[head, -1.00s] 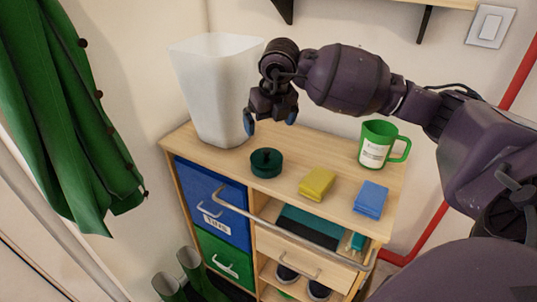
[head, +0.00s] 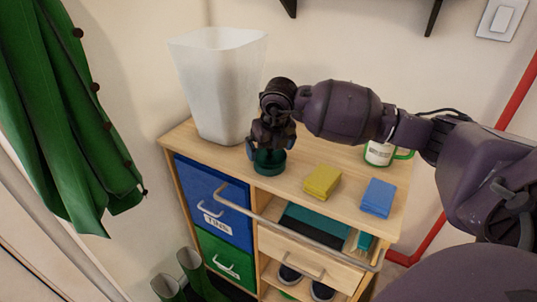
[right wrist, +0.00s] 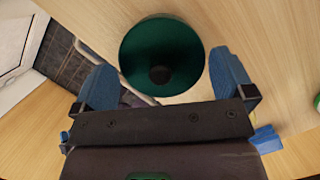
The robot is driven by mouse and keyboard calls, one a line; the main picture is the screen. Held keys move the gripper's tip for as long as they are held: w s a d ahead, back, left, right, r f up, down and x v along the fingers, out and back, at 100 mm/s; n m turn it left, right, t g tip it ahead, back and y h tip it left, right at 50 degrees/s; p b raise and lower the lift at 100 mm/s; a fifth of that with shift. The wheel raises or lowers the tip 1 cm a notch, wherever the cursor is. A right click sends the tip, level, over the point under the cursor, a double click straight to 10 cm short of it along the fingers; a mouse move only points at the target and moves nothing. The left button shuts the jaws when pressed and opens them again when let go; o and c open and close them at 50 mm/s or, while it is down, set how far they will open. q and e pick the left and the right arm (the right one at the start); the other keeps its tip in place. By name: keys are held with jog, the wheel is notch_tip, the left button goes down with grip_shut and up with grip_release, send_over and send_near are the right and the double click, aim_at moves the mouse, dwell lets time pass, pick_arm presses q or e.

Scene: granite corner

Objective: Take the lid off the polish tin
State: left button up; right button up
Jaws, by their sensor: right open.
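The polish tin (head: 269,167) is a round dark green tin on the wooden cabinet top, near its front edge. Its lid (right wrist: 150,50) has a small dark knob in the middle and shows from above in the right wrist view. The lid looks seated on the tin. My right gripper (head: 267,152) is just above the tin and partly hides it in the head view. Its blue fingers are open, and nothing is gripped between them. In the right wrist view the lid lies just beyond the fingertips (right wrist: 165,68). My left gripper is not in view.
A tall white bin (head: 215,90) stands behind the tin. A yellow sponge (head: 322,181) and a blue sponge (head: 377,198) lie to its right. A metal rail (head: 300,240) runs along the cabinet front.

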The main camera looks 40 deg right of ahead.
jog(key=shift+s, duration=0.1)
grip_shut()
dwell(0.5)
